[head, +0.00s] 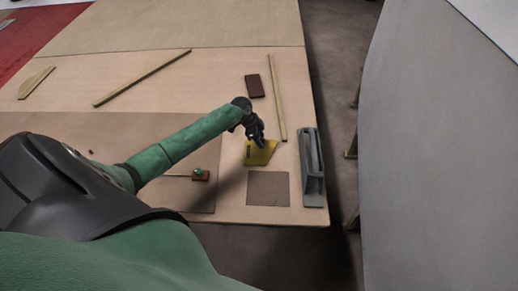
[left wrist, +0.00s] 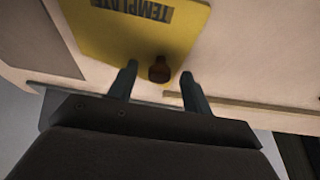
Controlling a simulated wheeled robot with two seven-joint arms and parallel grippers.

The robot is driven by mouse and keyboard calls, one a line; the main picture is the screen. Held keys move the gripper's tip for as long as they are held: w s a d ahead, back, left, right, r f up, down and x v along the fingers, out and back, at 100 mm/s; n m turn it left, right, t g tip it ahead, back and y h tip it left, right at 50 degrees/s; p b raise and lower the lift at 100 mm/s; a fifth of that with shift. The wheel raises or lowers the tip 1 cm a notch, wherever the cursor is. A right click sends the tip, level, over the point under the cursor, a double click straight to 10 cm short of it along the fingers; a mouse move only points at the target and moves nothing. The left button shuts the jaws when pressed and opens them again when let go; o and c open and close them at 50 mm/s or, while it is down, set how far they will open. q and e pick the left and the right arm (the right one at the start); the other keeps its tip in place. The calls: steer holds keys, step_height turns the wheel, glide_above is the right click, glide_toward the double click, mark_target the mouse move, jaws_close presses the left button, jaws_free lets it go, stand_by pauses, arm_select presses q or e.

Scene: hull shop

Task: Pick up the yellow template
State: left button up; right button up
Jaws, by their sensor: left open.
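The yellow template (head: 262,154) lies on the wooden table near its right end in the head view. In the left wrist view the template (left wrist: 110,43) is flat, marked with the word TEMPLATE, and has a small brown knob (left wrist: 159,70) near its edge. My left gripper (head: 257,139) is at the template's upper edge in the head view and partly covers it. In the left wrist view my left gripper (left wrist: 158,82) is open, with the knob showing between its two fingertips. I cannot tell whether the fingers touch it. My right gripper is not in view.
A brown-grey square (head: 268,189) lies just below the template. A thin wooden strip (head: 277,98) and a dark red block (head: 254,86) lie above it.

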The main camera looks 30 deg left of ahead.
arm_select(q)
steer(key=shift+f, duration=0.2)
steer(key=shift+c, duration=0.4)
jaws_close()
steer(key=shift+r, duration=0.15)
